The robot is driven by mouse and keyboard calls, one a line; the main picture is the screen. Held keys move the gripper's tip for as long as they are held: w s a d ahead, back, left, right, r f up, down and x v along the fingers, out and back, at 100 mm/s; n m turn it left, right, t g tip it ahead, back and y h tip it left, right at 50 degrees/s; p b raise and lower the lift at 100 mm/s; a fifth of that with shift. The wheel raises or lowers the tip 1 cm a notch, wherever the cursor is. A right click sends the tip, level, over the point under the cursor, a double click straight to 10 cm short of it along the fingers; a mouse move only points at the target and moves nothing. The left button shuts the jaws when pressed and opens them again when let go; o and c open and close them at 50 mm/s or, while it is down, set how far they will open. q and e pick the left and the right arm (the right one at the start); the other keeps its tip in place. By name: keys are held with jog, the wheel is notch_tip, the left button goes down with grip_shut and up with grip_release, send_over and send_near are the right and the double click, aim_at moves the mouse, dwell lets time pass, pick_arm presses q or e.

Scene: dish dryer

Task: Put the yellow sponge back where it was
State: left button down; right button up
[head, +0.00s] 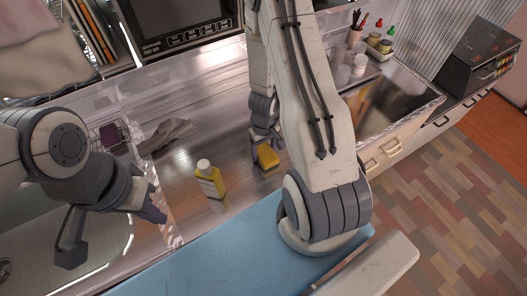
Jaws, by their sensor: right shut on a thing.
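The yellow sponge (267,157) is at the middle of the metal counter, right under my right gripper (264,143). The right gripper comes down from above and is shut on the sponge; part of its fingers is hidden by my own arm. I cannot tell whether the sponge touches the counter. My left gripper (150,207) is at the left, above the counter's edge by the sink and apart from the sponge. Its fingers are seen at an angle, so its opening is unclear.
A yellow bottle with a white cap (211,180) stands left of the sponge. A grey cloth (166,135) lies behind it. A second basin (387,100) is at the right, with cups and bottles behind. The counter between bottle and sponge is clear.

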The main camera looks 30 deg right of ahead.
jog(key=shift+f, duration=0.1)
jog(key=shift+f, duration=0.15)
jog(key=o, duration=1.2)
jog(key=shift+c, duration=0.2)
